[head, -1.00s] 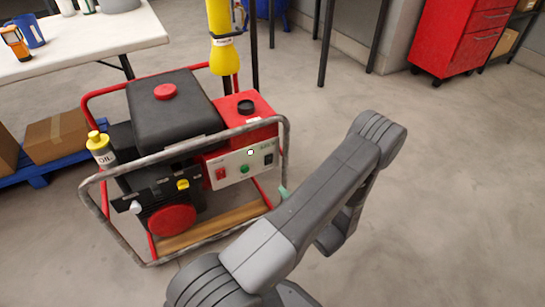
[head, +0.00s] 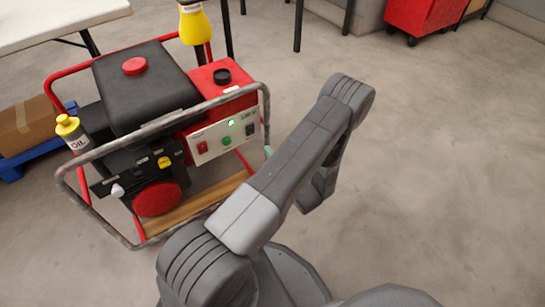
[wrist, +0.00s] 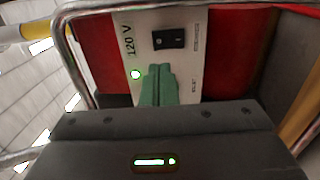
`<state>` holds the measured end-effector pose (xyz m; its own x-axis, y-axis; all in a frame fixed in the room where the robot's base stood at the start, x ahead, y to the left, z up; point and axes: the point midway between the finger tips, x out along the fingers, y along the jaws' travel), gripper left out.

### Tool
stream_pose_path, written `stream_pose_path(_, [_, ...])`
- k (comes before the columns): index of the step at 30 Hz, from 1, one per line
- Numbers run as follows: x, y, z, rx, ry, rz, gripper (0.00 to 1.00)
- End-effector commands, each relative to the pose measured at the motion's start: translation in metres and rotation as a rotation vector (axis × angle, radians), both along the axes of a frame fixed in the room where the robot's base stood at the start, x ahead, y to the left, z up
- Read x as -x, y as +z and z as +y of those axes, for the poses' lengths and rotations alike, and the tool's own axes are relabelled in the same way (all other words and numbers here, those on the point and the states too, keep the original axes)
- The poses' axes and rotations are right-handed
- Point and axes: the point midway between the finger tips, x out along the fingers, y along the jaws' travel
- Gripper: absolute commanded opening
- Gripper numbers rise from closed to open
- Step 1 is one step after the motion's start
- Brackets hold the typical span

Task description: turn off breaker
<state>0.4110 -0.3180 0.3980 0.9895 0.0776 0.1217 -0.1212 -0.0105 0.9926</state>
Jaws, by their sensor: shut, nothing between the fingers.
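The generator's white control panel (head: 222,136) faces my arm in the head view. It carries a red rocker switch (head: 202,148), a green button (head: 226,141), a small lit green light (head: 231,123) and a black rocker switch (head: 250,129), which looks like the breaker. In the wrist view the black rocker (wrist: 168,39) is upper centre, with small print beside it that I cannot read surely. My gripper (wrist: 158,72) is shut and empty, its green fingertips just below the rocker in that view. I cannot tell whether they touch the panel. The green button is not visible there.
A metal tube frame (head: 180,118) surrounds the generator and passes close to the panel. A yellow oil bottle (head: 70,130) stands at its left. A white table (head: 60,18) and red cabinet (head: 420,15) are farther back. The floor at right is clear.

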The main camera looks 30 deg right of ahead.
Motion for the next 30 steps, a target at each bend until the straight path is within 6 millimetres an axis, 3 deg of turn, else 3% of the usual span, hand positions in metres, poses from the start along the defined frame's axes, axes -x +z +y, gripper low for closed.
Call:
stream_pose_path(6, [-0.048, 0.003, 0.005, 0.004, 0.004, -0.001, 0.00])
stream_pose_path(13, [-0.084, 0.009, 0.007, 0.003, 0.003, -0.002, 0.00])
stream_pose_path(18, [-0.095, 0.011, 0.008, 0.001, 0.001, 0.000, 0.00])
stream_pose_path(30, [-0.099, 0.013, 0.008, 0.001, 0.001, 0.000, 0.00])
